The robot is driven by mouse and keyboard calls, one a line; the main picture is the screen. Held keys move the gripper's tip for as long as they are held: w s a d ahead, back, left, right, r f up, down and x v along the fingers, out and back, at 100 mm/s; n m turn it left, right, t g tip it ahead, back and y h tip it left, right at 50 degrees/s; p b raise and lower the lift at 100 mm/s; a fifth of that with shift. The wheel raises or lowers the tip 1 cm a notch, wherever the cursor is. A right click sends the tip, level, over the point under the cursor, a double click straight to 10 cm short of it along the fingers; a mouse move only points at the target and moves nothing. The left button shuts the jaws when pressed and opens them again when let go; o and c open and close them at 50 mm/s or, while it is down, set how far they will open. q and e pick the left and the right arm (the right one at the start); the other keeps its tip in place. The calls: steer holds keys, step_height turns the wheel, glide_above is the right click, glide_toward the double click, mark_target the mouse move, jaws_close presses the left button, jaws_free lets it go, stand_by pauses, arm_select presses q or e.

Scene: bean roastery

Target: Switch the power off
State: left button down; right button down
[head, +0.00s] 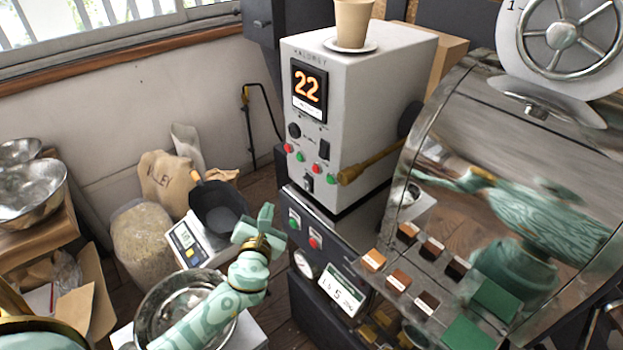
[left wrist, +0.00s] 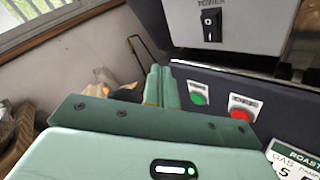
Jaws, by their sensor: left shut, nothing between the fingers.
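The power switch is a black rocker under the word POWER on the white machine's front, seen in the left wrist view (left wrist: 211,25). In the head view it is small, low on the front of the white machine (head: 308,182). Which side of it is pressed in I cannot tell. My left gripper (head: 264,222) is shut and empty, to the left of the dark panel and lower than the switch. In the left wrist view its fingers (left wrist: 159,84) point up, left of the switch and apart from it. My right gripper is not in view.
A green button (head: 294,224) and a red button (head: 315,243) sit on the dark panel under the machine. A paper cup (head: 352,22) stands on top of it. A wooden handle (head: 372,162) sticks out at right. A scale (head: 188,245) and metal bowl (head: 165,300) lie near my left arm.

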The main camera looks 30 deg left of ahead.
mark_target(307, 185)
arm_select(q)
steer(key=shift+w+r, duration=0.1)
steer(key=shift+r, duration=0.15)
steer(key=w+d+r+b, duration=0.1)
steer(key=w+d, duration=0.2)
steer(key=w, duration=0.5)
steer(key=shift+d, duration=0.2)
steer(key=shift+w, duration=0.15)
stand_by(2.0)
steer(key=shift+w+d, duration=0.15)
steer(key=shift+w, duration=0.1)
steer(key=shift+w+d+r, duration=0.1)
steer(key=shift+w, duration=0.2)
stand_by(0.7)
steer(key=shift+s, duration=0.2)
